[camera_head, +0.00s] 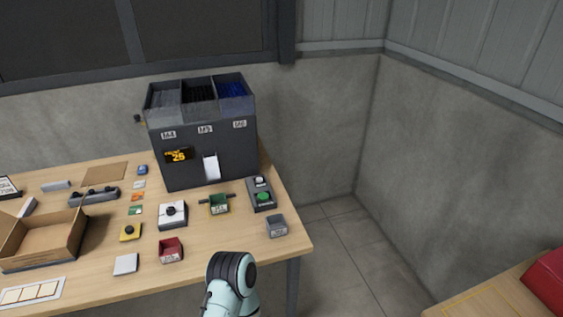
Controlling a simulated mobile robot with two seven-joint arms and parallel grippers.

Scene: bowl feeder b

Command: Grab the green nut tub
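The green nut tub (219,208) is a small open box with a white label on its front. It stands on the wooden table (205,264) in front of the dark feeder, with short dark bars at its left and right sides. It looks upright. Neither of my grippers shows. Only a pale teal arm link of mine with a dark joint comes up at the bottom middle, apart from the tub in the picture; I cannot tell which arm it is.
The dark feeder (185,148) stands behind. An open cardboard box (45,258) is at left.

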